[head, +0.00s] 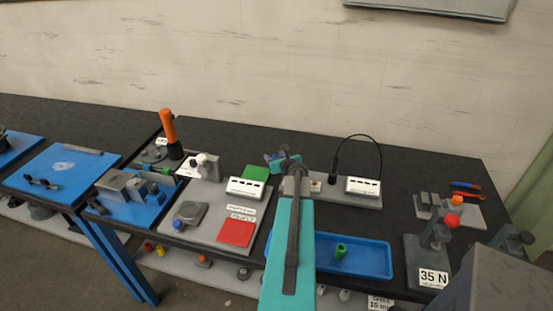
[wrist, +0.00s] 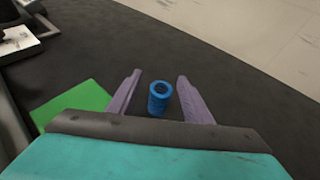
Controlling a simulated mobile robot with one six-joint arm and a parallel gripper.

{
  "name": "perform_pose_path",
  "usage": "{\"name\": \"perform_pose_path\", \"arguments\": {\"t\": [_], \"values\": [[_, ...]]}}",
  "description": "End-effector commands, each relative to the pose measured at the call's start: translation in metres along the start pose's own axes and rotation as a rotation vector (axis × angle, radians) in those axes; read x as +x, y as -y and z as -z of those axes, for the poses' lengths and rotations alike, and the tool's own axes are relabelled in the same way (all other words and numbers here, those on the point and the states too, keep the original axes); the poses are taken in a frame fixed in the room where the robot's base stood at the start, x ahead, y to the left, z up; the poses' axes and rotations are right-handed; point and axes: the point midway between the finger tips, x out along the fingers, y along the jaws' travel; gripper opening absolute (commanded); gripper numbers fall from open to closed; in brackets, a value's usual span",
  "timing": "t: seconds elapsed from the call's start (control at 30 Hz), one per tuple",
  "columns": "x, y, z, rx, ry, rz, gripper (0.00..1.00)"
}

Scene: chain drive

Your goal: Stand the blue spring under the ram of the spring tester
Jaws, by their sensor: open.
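The blue spring (wrist: 159,98) stands on the dark bench top in the wrist view, its hollow upper end showing. My gripper (wrist: 160,76) is open, with one purple finger on each side of the spring and a gap to each. In the head view my gripper (head: 283,158) is over the back of the bench, beyond my teal arm; I cannot clearly make out the spring there. A grey stand with a red knob and a "35 N" label, which looks like the spring tester (head: 420,259), is at the front right. The space under its ram is too small to judge.
A green pad (head: 256,173) lies left of my gripper, also in the wrist view (wrist: 72,104). A blue tray (head: 372,259) with a green cylinder (head: 340,251) is in front. A device with a black cable (head: 362,188) stands right. Bare bench lies behind.

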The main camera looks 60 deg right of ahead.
Motion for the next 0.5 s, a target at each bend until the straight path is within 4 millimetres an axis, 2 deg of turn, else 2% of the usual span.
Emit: {"name": "perform_pose_path", "arguments": {"t": [0.3, 0.5], "values": [[0.026, 0.0, -0.002, -0.001, 0.0, -0.001, 0.46], [0.031, -0.001, -0.001, 0.0, 0.0, 0.0, 0.46]]}}
